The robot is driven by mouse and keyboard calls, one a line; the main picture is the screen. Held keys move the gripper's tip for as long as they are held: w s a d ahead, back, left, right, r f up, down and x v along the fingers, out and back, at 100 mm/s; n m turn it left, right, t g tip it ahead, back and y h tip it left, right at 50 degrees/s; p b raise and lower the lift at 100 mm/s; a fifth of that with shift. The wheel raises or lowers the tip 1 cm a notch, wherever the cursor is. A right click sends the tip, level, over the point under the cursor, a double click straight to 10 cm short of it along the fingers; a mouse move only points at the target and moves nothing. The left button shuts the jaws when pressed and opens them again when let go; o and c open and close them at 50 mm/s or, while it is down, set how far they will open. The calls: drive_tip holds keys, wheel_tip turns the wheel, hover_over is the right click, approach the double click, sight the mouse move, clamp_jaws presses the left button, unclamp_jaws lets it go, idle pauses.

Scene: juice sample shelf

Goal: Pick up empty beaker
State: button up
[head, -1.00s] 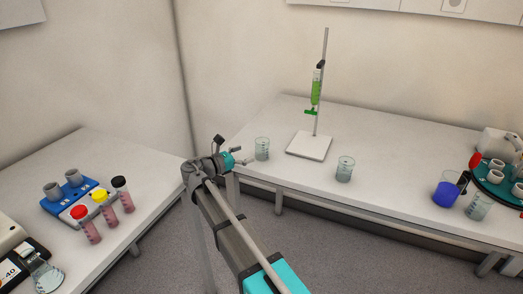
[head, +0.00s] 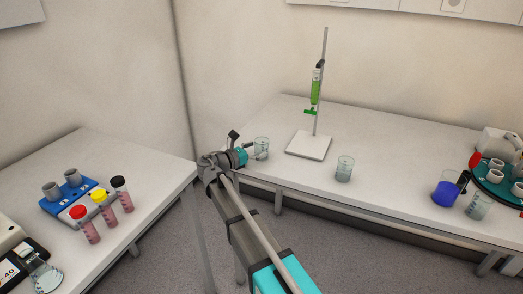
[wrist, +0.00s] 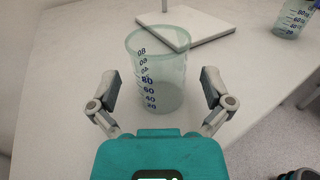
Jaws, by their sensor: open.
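The empty beaker (head: 261,146) is clear, pale green glass and stands upright near the left end of the back table. In the wrist view the beaker (wrist: 160,75) shows dark volume marks and looks empty. My gripper (head: 252,154) is at the beaker in the head view. In the wrist view my open gripper (wrist: 160,90) has one finger on each side of the beaker, with a gap visible on both sides. A second beaker (head: 345,168) stands further right on the same table; part of it shows at the top right of the wrist view (wrist: 292,17).
Close behind the beaker is the white base (head: 309,145) of a stand holding a burette (head: 316,87) of green liquid. A blue-filled beaker (head: 446,192) stands at the right. Tubes with coloured caps (head: 104,206) stand on the left table.

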sight(262, 140)
drive_tip(key=shift+x, duration=1.15)
drive_tip(key=shift+s, duration=0.1)
drive_tip(key=shift+c, duration=0.3)
drive_tip(key=c, duration=1)
drive_tip(key=shift+r, duration=0.2)
wheel_tip(262, 140, up, 3)
drive_tip(key=p, duration=0.3)
drive_tip(key=s+d+r+p, duration=0.1)
drive_tip(key=s+r+p, duration=0.8)
drive_tip(key=s, duration=0.5)
drive_tip(key=shift+d+r+p, duration=0.25)
drive_tip(key=shift+r+p, duration=0.05)
drive_tip(key=shift+p, duration=0.25)
